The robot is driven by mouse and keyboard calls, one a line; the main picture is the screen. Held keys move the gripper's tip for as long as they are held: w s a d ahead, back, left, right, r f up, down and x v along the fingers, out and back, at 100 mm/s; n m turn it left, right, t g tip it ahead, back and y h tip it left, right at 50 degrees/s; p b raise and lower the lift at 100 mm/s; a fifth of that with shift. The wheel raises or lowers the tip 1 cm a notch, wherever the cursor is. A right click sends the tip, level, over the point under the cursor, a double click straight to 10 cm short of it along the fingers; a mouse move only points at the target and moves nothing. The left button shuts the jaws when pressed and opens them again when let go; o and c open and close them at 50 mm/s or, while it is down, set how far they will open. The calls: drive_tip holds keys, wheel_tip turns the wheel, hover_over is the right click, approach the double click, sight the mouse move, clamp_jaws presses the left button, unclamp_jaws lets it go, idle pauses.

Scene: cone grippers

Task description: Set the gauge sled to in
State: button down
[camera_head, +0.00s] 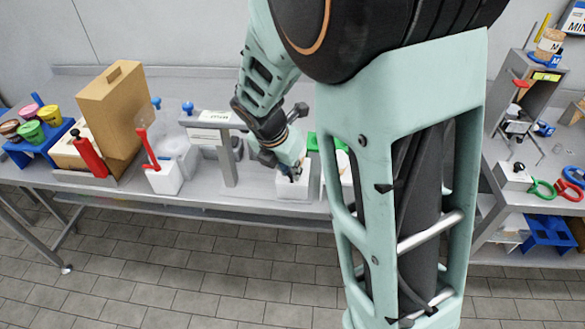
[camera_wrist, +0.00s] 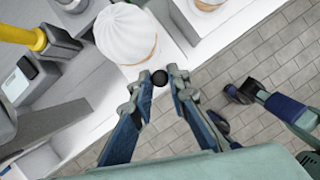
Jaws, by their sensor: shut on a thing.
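My gripper (camera_head: 291,172) is low over the front edge of the bench, at a white block (camera_head: 294,190). In the wrist view my gripper's fingers (camera_wrist: 158,88) close in from both sides on a small round black knob (camera_wrist: 159,78). I take this knob to be the handle of the gauge sled, but the sled's body and its in mark cannot be made out. In the wrist view a white ribbed dome (camera_wrist: 124,34) on a tan base stands just beyond the knob. My arm hides part of the bench in the head view.
A grey stand (camera_head: 228,160) is left of my gripper, and a white box with a red lever (camera_head: 163,178) is further left. A brown case (camera_head: 112,110) stands at the left. A second bench with a white box (camera_head: 513,177) is at the right. Tiled floor lies in front.

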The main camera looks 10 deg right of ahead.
drive_tip(key=w+a+p, duration=0.2)
drive_tip(key=w+a, duration=0.1)
drive_tip(key=a, duration=0.8)
drive_tip(key=shift+w+a, duration=0.15)
drive_tip(key=shift+w, duration=0.2)
drive_tip(key=shift+r, duration=0.1)
drive_tip(key=c, duration=1.9)
unclamp_jaws()
drive_tip(key=shift+a, duration=0.15)
drive_tip(key=v, duration=1.2)
